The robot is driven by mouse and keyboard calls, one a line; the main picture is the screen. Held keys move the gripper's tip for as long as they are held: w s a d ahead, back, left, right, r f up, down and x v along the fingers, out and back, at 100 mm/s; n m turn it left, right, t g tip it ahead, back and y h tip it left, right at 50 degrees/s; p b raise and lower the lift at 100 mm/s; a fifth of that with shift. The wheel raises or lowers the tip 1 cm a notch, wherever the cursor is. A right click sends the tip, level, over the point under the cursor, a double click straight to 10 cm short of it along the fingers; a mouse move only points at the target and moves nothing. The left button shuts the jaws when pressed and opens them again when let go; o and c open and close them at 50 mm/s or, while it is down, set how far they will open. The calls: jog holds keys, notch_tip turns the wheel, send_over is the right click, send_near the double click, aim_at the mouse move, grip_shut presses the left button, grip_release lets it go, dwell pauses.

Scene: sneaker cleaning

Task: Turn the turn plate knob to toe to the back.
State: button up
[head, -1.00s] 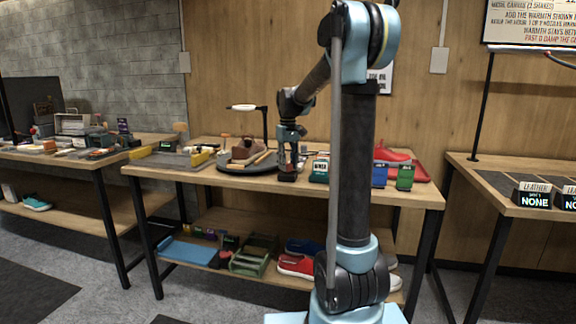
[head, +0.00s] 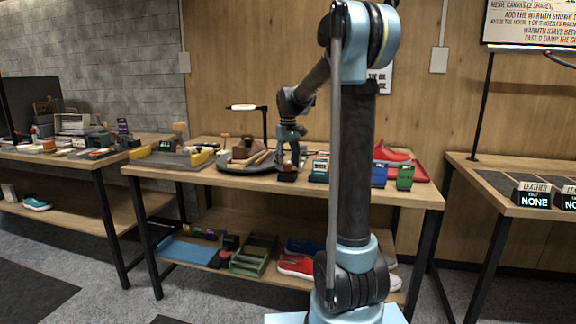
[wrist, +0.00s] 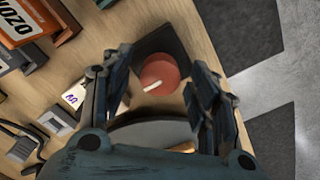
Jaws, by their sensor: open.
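The turn plate knob (wrist: 160,73) is a round red knob with a short white mark pointing to the lower left in the wrist view. It sits on a dark square base near the table's edge. My gripper (wrist: 160,85) is open, with one finger on each side of the knob and visible space between. In the head view my gripper (head: 290,160) is low over the front of the table, and the knob is hidden there. The grey turn plate (head: 229,168) is left of my gripper and carries a brown shoe-like item (head: 243,149); its toe direction is unclear.
Coloured boxes (head: 404,176) and a red tray stand to the right on the table. A grey mat with yellow ends (head: 165,162) lies at the left. A lamp-like stand (head: 264,122) rises behind the plate. In the wrist view an orange box (wrist: 32,22) is at the upper left.

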aim_at(288, 163)
notch_tip(288, 163, up, 12)
dwell(0.6)
jog(key=shift+f, duration=0.1)
